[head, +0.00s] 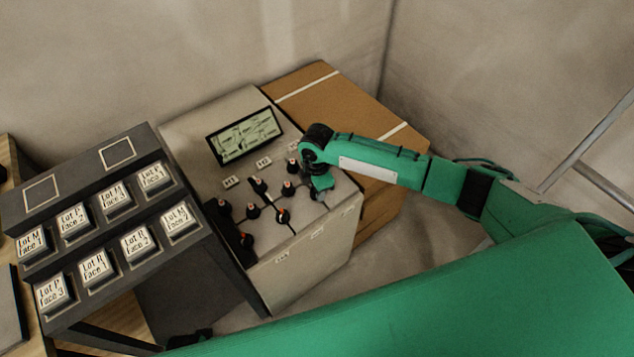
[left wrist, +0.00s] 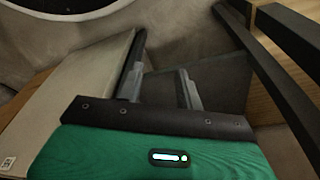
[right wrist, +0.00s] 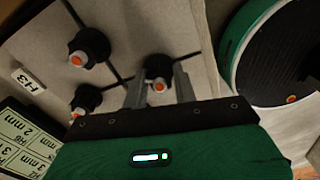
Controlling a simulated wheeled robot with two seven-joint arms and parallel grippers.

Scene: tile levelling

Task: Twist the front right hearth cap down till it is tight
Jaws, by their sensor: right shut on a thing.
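The hearth caps are black knobs with orange and white centres, spread over the pale top of a box (head: 190,135). Several show in the head view, such as one cap (head: 282,215) and another (head: 288,188). My right gripper (head: 321,191) points down at the right end of that top and hides the cap under it. In the right wrist view, its fingers (right wrist: 159,92) are shut on a black cap (right wrist: 158,68) near the top's edge. Whether that cap is tight cannot be told. My left gripper (left wrist: 160,85) is open and empty, seen only in the left wrist view.
A screen (head: 244,135) stands at the back of the box top. A dark rack (head: 85,177) with labelled blocks is at the left. A brown carton (head: 350,110) stands behind on the right. Other caps (right wrist: 88,47) stand close beside my right gripper.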

